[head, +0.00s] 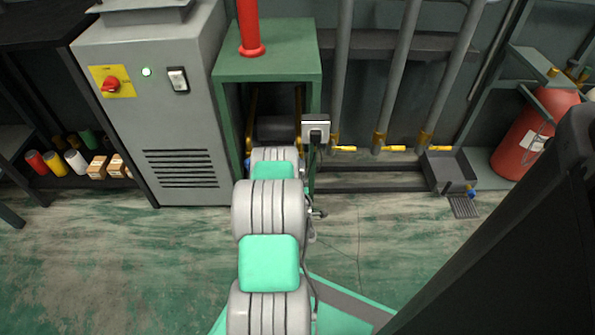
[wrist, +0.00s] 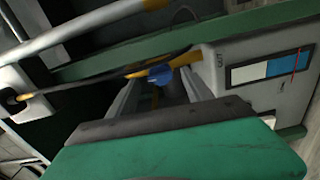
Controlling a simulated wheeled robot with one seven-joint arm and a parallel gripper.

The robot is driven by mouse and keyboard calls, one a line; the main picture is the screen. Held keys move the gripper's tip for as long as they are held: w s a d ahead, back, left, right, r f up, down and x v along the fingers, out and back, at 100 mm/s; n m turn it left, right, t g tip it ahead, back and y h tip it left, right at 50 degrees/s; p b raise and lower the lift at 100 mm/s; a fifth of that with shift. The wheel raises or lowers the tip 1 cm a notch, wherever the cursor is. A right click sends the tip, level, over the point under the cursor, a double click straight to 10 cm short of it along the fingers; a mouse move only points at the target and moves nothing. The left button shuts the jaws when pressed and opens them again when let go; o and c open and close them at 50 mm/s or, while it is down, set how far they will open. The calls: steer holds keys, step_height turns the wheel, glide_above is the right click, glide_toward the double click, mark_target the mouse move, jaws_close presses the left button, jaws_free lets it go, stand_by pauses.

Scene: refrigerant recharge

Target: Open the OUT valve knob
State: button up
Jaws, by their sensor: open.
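In the wrist view a small blue knob (wrist: 159,74) sits on a yellow pipe fitting. In the head view my arm hides my gripper. A bit of blue (head: 248,164) shows left of my arm at the green stand.
A green stand (head: 268,53) with a red post (head: 249,28) is straight ahead. A grey cabinet (head: 165,115) stands close on its left. Pipes with yellow handles (head: 342,148) and a red cylinder (head: 535,135) are to the right. A panel with a white and blue label (wrist: 270,68) is beside the knob.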

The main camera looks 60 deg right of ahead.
steer(key=shift+x, duration=1.25)
steer(key=shift+c, duration=0.2)
jaws_close()
steer(key=shift+m, duration=0.5)
steer(key=shift+w+m+p, duration=0.1)
steer(key=shift+m+p, duration=0.3)
steer(key=shift+m, duration=7.8)
